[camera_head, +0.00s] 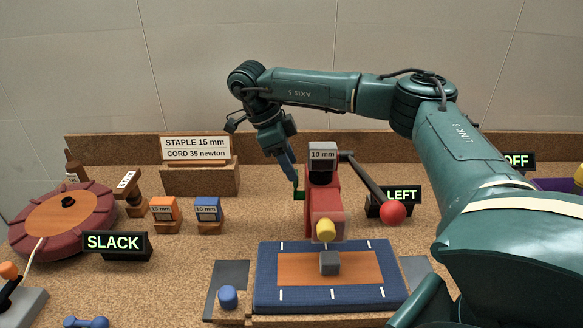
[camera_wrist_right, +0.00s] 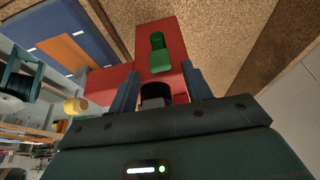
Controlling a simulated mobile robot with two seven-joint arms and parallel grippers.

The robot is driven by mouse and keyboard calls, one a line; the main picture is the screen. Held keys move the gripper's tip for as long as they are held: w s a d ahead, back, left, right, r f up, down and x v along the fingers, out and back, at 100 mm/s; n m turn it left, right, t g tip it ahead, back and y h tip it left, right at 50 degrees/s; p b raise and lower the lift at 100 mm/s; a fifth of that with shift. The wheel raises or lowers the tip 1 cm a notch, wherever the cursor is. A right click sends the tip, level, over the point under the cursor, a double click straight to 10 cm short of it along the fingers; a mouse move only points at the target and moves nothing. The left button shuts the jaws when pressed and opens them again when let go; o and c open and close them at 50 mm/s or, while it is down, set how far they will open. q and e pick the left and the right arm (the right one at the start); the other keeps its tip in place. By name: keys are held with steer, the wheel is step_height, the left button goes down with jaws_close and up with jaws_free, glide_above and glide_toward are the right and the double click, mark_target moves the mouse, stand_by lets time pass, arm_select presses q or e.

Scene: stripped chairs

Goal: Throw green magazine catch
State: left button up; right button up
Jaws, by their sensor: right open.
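The green magazine catch (camera_wrist_right: 159,58) sits in a slot on the red stapler body (camera_wrist_right: 172,37) in the right wrist view. In the head view the catch (camera_head: 299,194) shows as a small green piece at the left side of the red stapler (camera_head: 322,185). A grey magazine block marked 10 mm (camera_head: 322,155) is on top of the stapler. My right gripper (camera_head: 293,182) is open close by the catch. In the wrist view its fingers (camera_wrist_right: 159,76) stand on either side of the red body, just short of the catch. Contact cannot be told. My left gripper is out of view.
A lever with a red ball (camera_head: 393,212) sticks out right of the stapler. A blue pad (camera_head: 267,292) lies in front. Orange 15 mm (camera_head: 164,210) and blue 10 mm (camera_head: 207,210) blocks stand left. Signs read SLACK (camera_head: 115,243) and LEFT (camera_head: 401,195).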

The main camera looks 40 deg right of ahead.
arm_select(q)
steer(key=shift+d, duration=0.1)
arm_select(e)
steer(key=shift+x, duration=0.9)
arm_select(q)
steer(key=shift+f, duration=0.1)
arm_select(e)
steer(key=shift+c, duration=0.2)
steer(key=c, duration=1)
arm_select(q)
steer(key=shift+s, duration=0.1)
arm_select(e)
steer(key=shift+o, duration=0.2)
